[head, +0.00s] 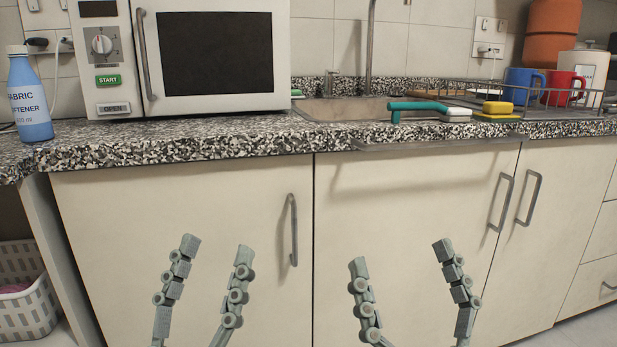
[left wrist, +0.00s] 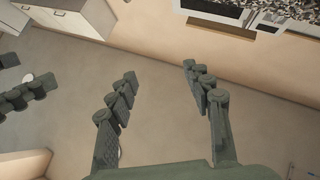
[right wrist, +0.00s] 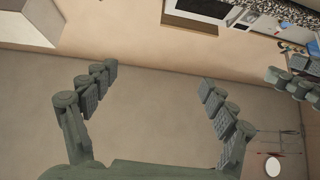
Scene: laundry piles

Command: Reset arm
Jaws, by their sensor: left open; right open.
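My left gripper (head: 217,245) is open and empty, low in the head view in front of a cream cabinet door. It also shows in the left wrist view (left wrist: 158,72), fingers spread over bare floor. My right gripper (head: 400,253) is open and empty at about the same height, to the right of the left one. It also shows in the right wrist view (right wrist: 157,73), with nothing between its fingers. Neither gripper touches anything that I can see. Both arms are mostly out of the head view.
A speckled counter (head: 200,140) runs above the grippers. Cabinet handles (head: 293,230) stick out. A white basket (head: 25,310) stands at lower left.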

